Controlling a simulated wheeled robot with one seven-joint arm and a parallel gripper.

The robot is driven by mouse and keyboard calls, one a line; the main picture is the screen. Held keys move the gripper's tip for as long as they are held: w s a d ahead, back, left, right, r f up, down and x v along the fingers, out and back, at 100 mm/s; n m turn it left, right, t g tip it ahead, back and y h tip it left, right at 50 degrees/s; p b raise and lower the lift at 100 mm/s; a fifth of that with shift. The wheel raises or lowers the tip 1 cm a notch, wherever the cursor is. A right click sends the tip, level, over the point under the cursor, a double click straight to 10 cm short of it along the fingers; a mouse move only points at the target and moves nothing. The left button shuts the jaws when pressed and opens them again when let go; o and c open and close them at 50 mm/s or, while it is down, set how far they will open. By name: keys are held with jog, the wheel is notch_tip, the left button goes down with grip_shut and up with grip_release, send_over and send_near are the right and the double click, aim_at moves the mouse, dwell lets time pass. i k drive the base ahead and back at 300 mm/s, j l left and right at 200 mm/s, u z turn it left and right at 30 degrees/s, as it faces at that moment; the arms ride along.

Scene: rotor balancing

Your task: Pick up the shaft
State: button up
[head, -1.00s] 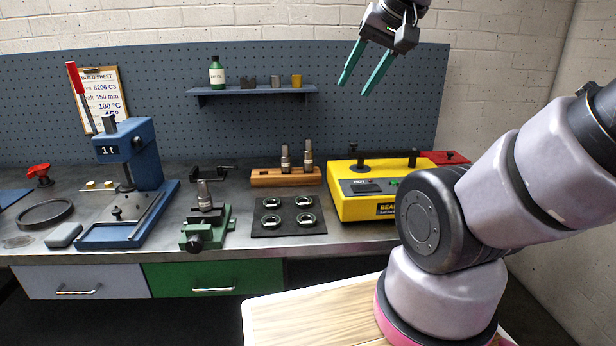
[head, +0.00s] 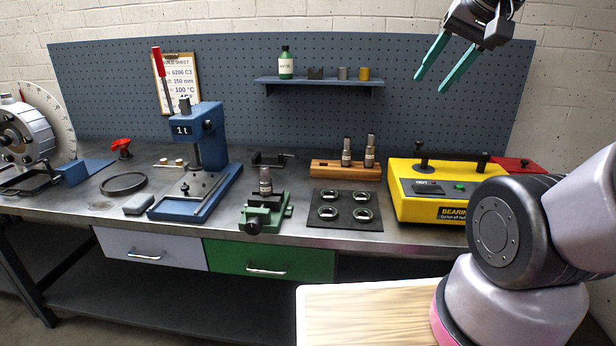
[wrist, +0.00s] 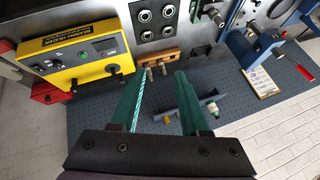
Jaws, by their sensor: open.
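Several stepped metal shafts stand upright in the head view. One shaft (head: 265,181) is held in the green vise (head: 262,213) at the front middle of the bench. Two more, a left shaft (head: 346,152) and a right shaft (head: 369,151), stand in a wooden block (head: 330,169) behind. My gripper (head: 432,84) is open and empty, high above the bench at the upper right, well apart from every shaft. In the wrist view its two green fingers (wrist: 165,92) are spread, with the wooden block (wrist: 172,55) beyond them.
A yellow bearing heater (head: 440,209) stands right of a dark mat (head: 345,222) with several bearing rings. A blue press (head: 196,150) stands left of the vise. A shelf (head: 320,81) with a bottle and small pots hangs on the pegboard behind. The air above the bench centre is clear.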

aim_at(264, 182)
jog(key=i+u, duration=0.15)
jog(key=u, duration=0.3)
jog(key=i+l+u, duration=0.15)
jog(key=u, duration=0.35)
jog(key=i+l+u, duration=0.1)
jog(key=u, duration=0.35)
jog(key=l, duration=0.1)
